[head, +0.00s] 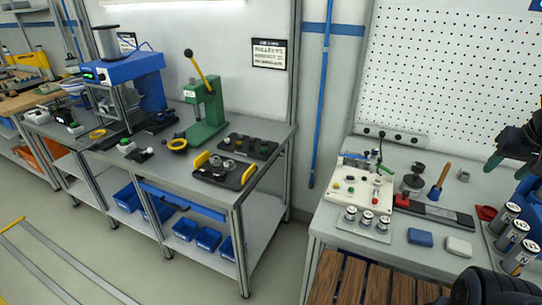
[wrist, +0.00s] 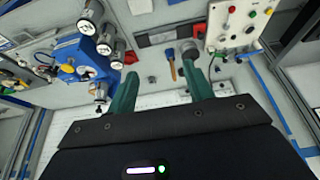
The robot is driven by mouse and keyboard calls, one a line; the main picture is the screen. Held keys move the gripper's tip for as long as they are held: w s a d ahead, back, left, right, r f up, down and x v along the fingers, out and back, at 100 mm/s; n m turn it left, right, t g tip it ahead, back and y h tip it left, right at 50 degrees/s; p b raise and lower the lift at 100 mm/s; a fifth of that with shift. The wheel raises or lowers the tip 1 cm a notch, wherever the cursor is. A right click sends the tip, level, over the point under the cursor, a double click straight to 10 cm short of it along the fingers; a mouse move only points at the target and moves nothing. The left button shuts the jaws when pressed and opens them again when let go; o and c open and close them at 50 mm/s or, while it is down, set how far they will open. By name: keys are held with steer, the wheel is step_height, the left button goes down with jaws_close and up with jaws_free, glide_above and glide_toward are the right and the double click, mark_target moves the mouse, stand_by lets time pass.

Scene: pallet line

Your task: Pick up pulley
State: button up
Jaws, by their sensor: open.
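No part can be told for certain as the pulley. Small round metal parts (head: 228,164) lie on a black tray with yellow handles (head: 210,176) on the left bench, too small to name. My gripper (wrist: 160,88) is open, with two green fingers apart and nothing seen between them. It also shows at the right edge of the head view (head: 508,156), over the right bench and far from the yellow-handled tray.
A green lever press (head: 206,115) and a blue machine (head: 140,80) stand on the left bench (head: 180,190). Near my gripper are a wooden-handled tool (head: 440,179), a control box (head: 362,190) and grey cylinders (head: 511,236). Floor shows between the benches.

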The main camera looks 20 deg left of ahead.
steer(key=w+a+r+n+g, duration=0.1)
steer(key=w+a+r+n, duration=0.2)
steer(key=w+a, duration=0.55)
steer(key=w+a+r+n+g, duration=0.15)
steer(key=w+a+r, duration=0.25)
steer(key=w+a, duration=0.4)
steer(key=w+a+f+n, duration=0.1)
steer(key=w+a+n, duration=0.15)
steer(key=a, duration=0.55)
steer(key=w+a+f+n+y, duration=0.1)
steer(key=w+a, duration=0.3)
steer(key=a, duration=0.4)
steer(key=w+a+f+n, duration=0.2)
steer(key=w+a, duration=0.2)
steer(key=a, duration=0.4)
steer(key=a+f+n+g, duration=0.1)
steer(key=a+f, duration=0.1)
steer(key=a, duration=0.5)
steer(key=a+f+n, duration=0.1)
steer(key=a+f, duration=0.2)
steer(key=a, duration=0.4)
steer(key=n+g+h, duration=0.1)
steer(key=n, duration=0.5)
glide_above(220, 173)
step_height(220, 173, down, 22)
step_height(220, 173, down, 11)
steer(key=shift+a+r, duration=0.1)
steer(key=shift+c, duration=0.4)
